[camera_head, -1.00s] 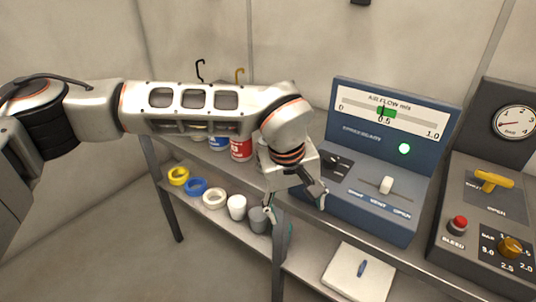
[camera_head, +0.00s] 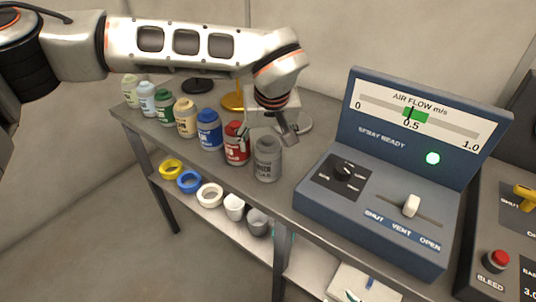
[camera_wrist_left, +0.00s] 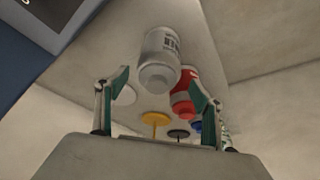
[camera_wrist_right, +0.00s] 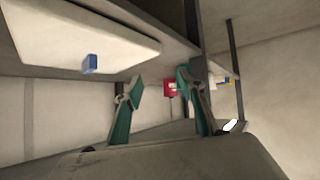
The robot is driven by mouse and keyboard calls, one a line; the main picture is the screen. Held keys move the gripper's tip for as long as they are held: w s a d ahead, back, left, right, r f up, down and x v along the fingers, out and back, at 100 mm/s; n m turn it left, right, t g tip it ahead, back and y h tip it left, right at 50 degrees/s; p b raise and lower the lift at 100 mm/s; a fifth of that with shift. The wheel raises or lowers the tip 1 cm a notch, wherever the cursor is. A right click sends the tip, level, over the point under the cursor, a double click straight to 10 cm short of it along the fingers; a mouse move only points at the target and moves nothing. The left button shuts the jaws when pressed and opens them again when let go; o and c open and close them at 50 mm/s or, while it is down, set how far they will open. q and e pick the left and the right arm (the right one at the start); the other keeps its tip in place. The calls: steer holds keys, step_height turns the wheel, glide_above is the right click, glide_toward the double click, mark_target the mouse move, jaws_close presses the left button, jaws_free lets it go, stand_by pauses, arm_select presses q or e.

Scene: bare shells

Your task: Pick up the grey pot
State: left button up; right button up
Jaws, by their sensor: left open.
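The grey pot (camera_head: 267,160) stands upright on the top shelf, at the right end of a row of pots. In the left wrist view the grey pot (camera_wrist_left: 160,62) lies ahead, between the fingers' lines. My left gripper (camera_head: 267,134) is open and empty, close to the pot's top in the head view; I cannot tell whether it touches. Its fingers show apart in the left wrist view (camera_wrist_left: 160,80). My right gripper (camera_wrist_right: 160,84) has its fingers apart with nothing between them, near a lower shelf.
The red pot (camera_head: 236,145) stands just left of the grey pot, with several others further left. The blue control box (camera_head: 385,190) stands close on the right. Yellow (camera_head: 234,101) and black (camera_head: 197,86) stands are behind. Rings and cups (camera_head: 209,195) sit on the shelf below.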

arm_select(q)
steer(key=x, duration=0.6)
steer(key=shift+d+f, duration=0.15)
steer(key=shift+d, duration=0.05)
steer(key=c, duration=1.5)
